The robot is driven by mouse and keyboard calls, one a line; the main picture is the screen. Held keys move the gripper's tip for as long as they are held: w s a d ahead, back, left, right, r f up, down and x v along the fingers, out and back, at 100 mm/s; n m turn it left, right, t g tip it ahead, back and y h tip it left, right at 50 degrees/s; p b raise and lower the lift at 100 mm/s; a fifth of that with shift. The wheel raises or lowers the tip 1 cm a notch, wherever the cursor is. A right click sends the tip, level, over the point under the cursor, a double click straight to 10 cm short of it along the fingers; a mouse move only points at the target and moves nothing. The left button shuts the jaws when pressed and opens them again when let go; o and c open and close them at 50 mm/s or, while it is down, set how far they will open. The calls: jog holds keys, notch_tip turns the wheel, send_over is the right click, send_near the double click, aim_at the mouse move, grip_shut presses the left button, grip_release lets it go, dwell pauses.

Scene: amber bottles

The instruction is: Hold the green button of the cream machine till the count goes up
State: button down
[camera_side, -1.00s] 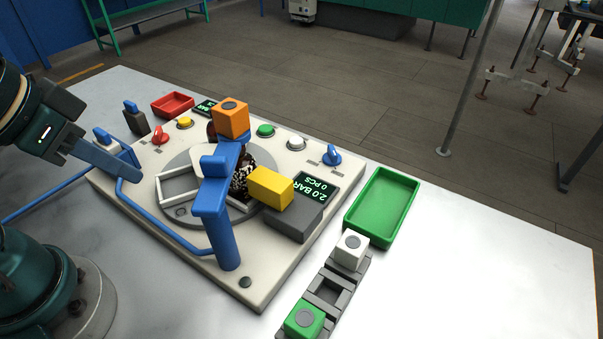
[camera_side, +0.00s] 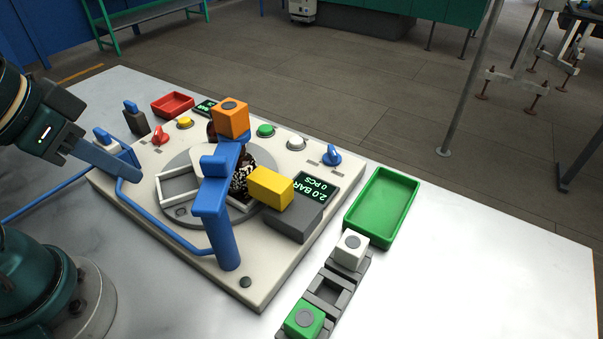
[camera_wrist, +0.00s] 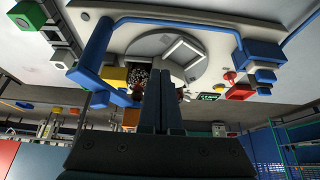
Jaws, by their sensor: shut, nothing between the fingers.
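The cream machine (camera_side: 262,285) lies on the table. I cannot make the button out in the wrist view. The display (camera_side: 318,187) reads 2.0 BAR and 0 PCS. A dark bottle with a black-and-white speckled part (camera_side: 243,180) stands on the round grey plate, partly hidden by the blue bracket. My gripper (camera_side: 136,175) is over the machine's left part, well away from the green button. In the wrist view its fingers (camera_wrist: 163,74) are together and empty.
A blue frame (camera_side: 226,240) with an orange block (camera_side: 230,119) and a yellow block (camera_side: 270,187) rises over the plate between my gripper and the button. A yellow button (camera_side: 184,122), red knob (camera_side: 160,134) and blue knob (camera_side: 332,154) are nearby. A green tray (camera_side: 357,231) stands right.

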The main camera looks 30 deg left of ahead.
jog(key=w+d+r+m+h, duration=0.1)
jog(key=w+r, duration=0.2)
jog(key=w, duration=0.2)
jog(key=w+d+r+m+h, duration=0.1)
jog(key=w+r+h, duration=0.1)
jog(key=w, duration=0.4)
jog(key=w+d+r+m+h, duration=0.1)
jog(key=w+d+r, duration=0.1)
jog(key=w+r, duration=0.3)
jog(key=shift+w+d+r+t+h, duration=0.1)
jog(key=shift+w+t+h, duration=0.05)
jog(key=shift+t+h, duration=0.15)
jog(key=w+a+f+h, duration=0.2)
jog(key=w+a+f, duration=0.1)
jog(key=w, duration=0.7)
jog(key=n, duration=0.2)
send_over(260, 129)
notch_tip(260, 129, down, 8)
jog(key=f, duration=0.1)
jog(key=shift+r, duration=0.25)
jog(key=shift+f, duration=4.4)
